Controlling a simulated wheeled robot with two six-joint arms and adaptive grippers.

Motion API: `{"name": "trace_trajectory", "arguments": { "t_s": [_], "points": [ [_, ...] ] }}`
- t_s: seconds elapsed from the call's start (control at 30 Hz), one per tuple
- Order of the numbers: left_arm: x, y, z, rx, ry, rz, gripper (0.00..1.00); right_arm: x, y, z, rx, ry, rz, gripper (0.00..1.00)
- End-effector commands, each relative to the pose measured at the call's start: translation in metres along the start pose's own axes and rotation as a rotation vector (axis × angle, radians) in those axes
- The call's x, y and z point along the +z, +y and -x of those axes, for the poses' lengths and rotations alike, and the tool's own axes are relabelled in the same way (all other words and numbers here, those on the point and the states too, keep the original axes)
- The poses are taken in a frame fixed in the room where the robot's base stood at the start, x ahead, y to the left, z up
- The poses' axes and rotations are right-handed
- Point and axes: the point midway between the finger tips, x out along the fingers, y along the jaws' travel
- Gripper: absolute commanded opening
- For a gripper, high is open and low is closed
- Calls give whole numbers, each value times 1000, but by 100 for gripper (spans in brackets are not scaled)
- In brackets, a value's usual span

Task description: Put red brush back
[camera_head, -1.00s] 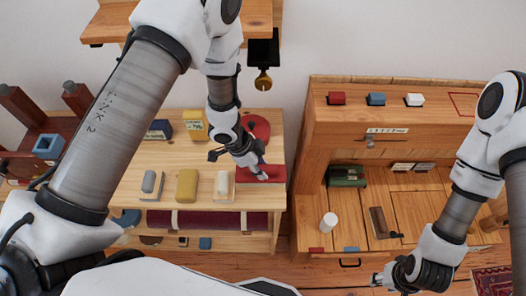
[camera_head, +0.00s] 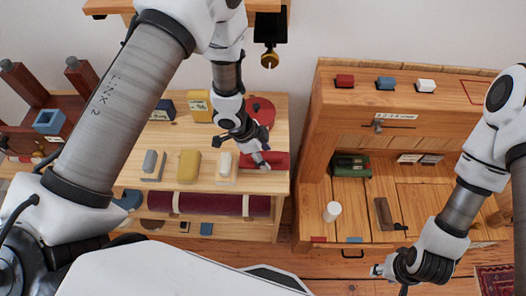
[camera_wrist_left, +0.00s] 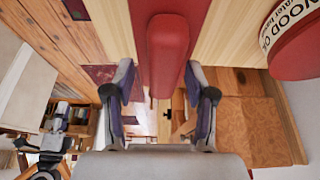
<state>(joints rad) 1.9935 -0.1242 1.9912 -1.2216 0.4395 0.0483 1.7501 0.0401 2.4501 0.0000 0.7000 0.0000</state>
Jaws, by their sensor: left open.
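The red brush (camera_head: 279,160) lies at the right end of the light wooden bench's top (camera_head: 204,140). In the left wrist view the red brush (camera_wrist_left: 167,50) points toward me, its near end between the spread fingers of my left gripper (camera_wrist_left: 160,88). A gap shows on both sides, so the fingers are open and not clamped on it. In the head view my left gripper (camera_head: 262,160) is over the brush's left part and hides some of it. My right gripper (camera_head: 378,270) hangs low at the right, in front of the desk; its fingers are too small to judge.
A yellow block (camera_head: 189,163), a grey block (camera_head: 150,162) and a white block (camera_head: 225,163) stand left of the brush. A round red tin (camera_head: 260,106) is behind it. The desk's upper shelf (camera_head: 450,97) holds small coloured blocks and a red outlined square (camera_head: 480,91).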

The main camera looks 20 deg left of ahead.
Motion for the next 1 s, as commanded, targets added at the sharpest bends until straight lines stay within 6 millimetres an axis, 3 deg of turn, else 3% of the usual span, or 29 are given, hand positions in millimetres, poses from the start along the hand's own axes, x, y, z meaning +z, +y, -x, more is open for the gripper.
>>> {"name": "trace_trajectory", "arguments": {
  "t_s": [0.17, 0.43, 0.6, 0.87, 1.0],
  "points": [
    [-1, -1, 18, -3, 1, 0, 56, 0, 0, -1, 0, 0, 0, 40],
    [-2, -1, 90, -3, 3, 2, 56, 0, 0, 7, 0, 0, 0, 40],
    [-1, 0, 117, -1, 2, 0, 56, 0, 0, 14, 0, 0, 0, 40],
    [1, 4, 118, 7, 4, 24, 56, 0, 0, 14, 0, 0, 0, 40],
    [13, 34, 90, 45, 27, 255, 56, 0, 0, 14, 0, 0, 0, 40]
  ]
}}
